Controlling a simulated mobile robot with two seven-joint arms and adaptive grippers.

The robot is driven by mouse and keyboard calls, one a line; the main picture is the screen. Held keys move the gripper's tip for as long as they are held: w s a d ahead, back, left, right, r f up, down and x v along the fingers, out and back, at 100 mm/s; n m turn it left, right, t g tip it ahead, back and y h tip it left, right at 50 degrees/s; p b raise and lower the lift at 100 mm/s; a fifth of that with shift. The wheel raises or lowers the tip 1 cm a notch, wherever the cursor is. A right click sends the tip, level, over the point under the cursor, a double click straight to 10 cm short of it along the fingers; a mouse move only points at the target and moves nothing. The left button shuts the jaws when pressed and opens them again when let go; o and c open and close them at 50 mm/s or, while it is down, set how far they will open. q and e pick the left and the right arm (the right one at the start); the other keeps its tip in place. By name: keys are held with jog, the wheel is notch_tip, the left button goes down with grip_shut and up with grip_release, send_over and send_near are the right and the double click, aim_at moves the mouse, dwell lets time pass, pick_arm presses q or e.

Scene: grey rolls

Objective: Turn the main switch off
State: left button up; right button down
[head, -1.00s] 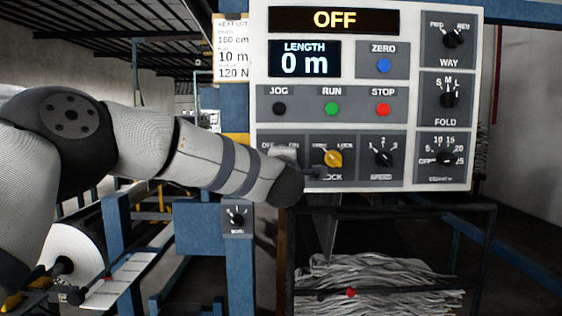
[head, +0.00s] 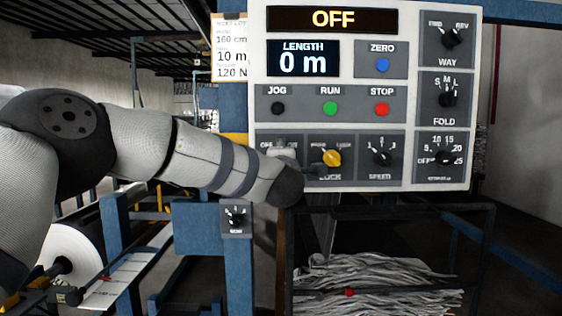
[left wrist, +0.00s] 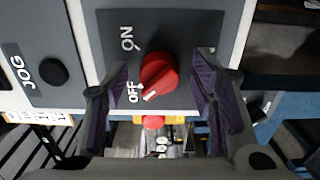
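The main switch is a red knob (left wrist: 158,72) on a dark plate marked ON and OFF in the left wrist view. Its white pointer mark is on the OFF side. My left gripper (left wrist: 163,95) is open, with one purple-padded finger on each side of the knob and gaps between. In the head view my left gripper (head: 290,160) is at the panel's lower left, largely hidden by my wrist, which also hides the red knob. The display (head: 333,19) above reads OFF. My right gripper is not in view.
A yellow lock knob (head: 331,157) sits just right of my left gripper. A rack of grey strips (head: 380,280) stands below. A red button-like part (left wrist: 153,122) shows beyond the switch plate.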

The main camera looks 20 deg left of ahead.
pick_arm(q)
jog(key=shift+s, duration=0.1)
jog(key=v, duration=1.2)
